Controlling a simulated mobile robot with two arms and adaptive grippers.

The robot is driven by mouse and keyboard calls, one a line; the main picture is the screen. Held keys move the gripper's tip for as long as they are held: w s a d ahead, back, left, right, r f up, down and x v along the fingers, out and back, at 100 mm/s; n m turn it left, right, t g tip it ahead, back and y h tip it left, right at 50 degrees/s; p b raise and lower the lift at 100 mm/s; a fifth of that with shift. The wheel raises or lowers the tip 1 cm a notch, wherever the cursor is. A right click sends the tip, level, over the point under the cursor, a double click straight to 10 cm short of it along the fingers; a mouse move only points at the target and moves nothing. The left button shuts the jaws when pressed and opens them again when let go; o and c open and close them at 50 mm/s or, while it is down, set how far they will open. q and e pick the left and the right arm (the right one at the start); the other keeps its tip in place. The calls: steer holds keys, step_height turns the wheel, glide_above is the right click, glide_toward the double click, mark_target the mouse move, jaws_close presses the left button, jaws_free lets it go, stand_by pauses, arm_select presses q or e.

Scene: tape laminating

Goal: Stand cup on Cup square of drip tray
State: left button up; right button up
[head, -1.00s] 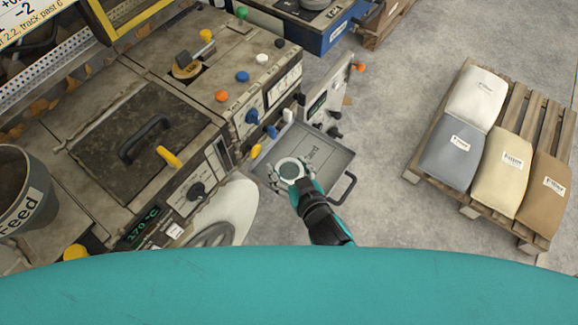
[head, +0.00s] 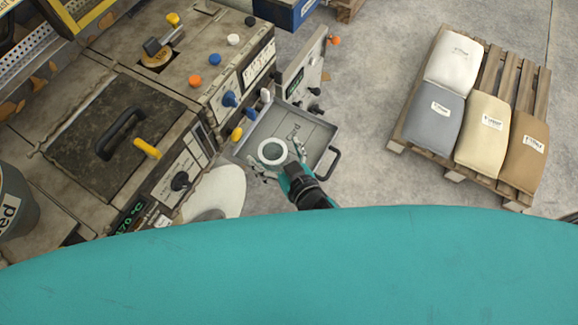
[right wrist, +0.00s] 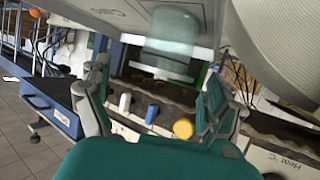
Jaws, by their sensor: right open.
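The cup (head: 272,152) shows as a pale round rim with a grey inside, over the left front part of the grey drip tray (head: 318,136). Its base and the square under it are hidden, so I cannot read which square it is over. My right gripper (head: 276,153) is open, with one finger on each side of the cup. In the right wrist view the cup (right wrist: 172,45) looks clear and greenish, beyond the spread fingers, near a grey surface. My left gripper is not in view.
A dark handle (head: 328,163) sticks out at the tray's right. A pallet with several sacks (head: 433,118) is at the right; floor between is clear.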

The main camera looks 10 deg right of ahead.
steer(key=b+v, duration=0.1)
steer(key=v, duration=0.8)
steer(key=shift+s+d+r, duration=0.15)
steer(key=shift+s+d, duration=0.05)
steer(key=shift+s, duration=0.1)
stand_by(0.6)
